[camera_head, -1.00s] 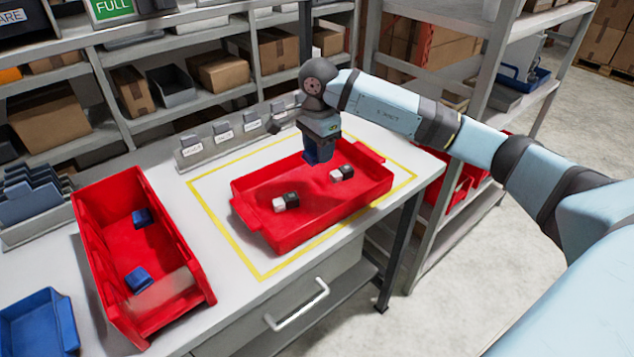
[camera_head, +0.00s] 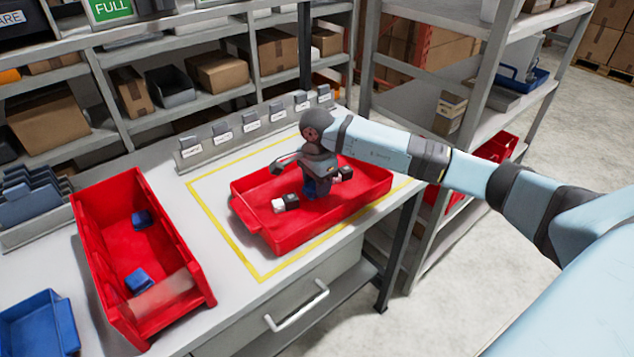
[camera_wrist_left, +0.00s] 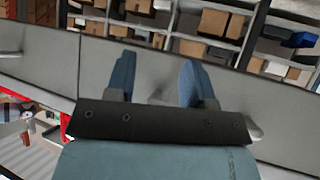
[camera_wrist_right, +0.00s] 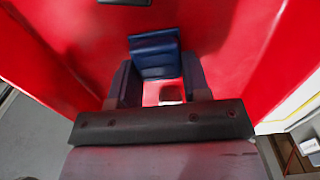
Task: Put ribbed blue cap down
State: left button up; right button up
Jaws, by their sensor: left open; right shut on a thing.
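My right gripper (camera_head: 318,188) is low inside the red tray (camera_head: 262,230), near its middle. In the right wrist view the ribbed blue cap (camera_wrist_right: 153,52) sits between the fingertips of my right gripper (camera_wrist_right: 157,82), which is shut on it. The red tray floor lies close behind the cap; I cannot tell whether they touch. In the head view the fingers hide the cap. My left gripper (camera_wrist_left: 158,80) is open and empty in the left wrist view, away from the tray; it is out of the head view.
A black-and-white part (camera_head: 285,203) lies in the tray left of my gripper; another (camera_head: 345,173) is partly hidden on the right. A red bin (camera_head: 185,255) left of the tray holds two blue pieces (camera_head: 141,218). Labelled holders (camera_head: 222,138) line the table's back.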

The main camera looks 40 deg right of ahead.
jog(key=shift+f, duration=0.25)
jog(key=o, duration=0.9)
jog(key=shift+r, duration=0.1)
jog(key=shift+r, duration=0.1)
notch_tip(320, 180, up, 12)
jog(key=shift+r, duration=0.1)
